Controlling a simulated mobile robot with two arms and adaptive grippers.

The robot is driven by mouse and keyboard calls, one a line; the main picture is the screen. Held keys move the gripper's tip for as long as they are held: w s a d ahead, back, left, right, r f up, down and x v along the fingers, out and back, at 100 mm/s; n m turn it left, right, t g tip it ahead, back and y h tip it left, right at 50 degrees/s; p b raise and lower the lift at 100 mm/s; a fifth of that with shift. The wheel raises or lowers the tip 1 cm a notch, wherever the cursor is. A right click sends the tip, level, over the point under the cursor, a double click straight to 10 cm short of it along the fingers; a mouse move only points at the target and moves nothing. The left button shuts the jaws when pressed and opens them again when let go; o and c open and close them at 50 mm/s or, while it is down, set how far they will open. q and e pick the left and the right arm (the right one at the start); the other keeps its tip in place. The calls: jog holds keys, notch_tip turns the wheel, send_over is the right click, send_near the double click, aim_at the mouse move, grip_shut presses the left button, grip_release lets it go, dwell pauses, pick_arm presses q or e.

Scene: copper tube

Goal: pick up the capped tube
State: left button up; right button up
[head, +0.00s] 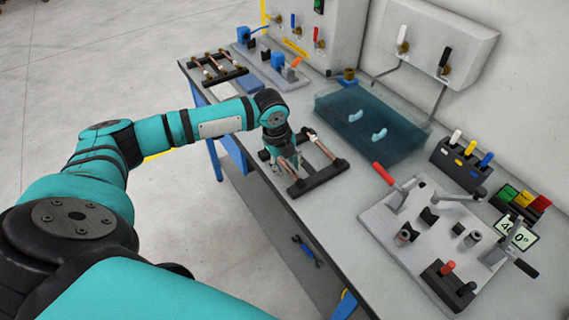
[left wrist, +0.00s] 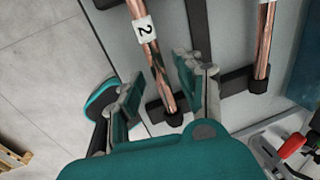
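Two copper tubes lie across a black rack on the bench. One tube (left wrist: 150,50) carries a white label marked 2, and its lower end is at a black part of the rack (left wrist: 228,82); I cannot tell a cap from the holder there. The other tube (left wrist: 264,40) lies to its right and also shows in the head view (head: 322,147). My left gripper (head: 278,156) is down at the rack's left side. In the left wrist view its fingers (left wrist: 160,80) are apart, one on each side of the labelled tube, with no clear grip. My right gripper is out of view.
A blue-tinted water tank (head: 370,148) stands behind the rack. A second rack with tubes (head: 213,68) is at the far left. The bench's front edge runs close to the rack.

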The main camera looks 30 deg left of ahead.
pick_arm(q)
grip_shut()
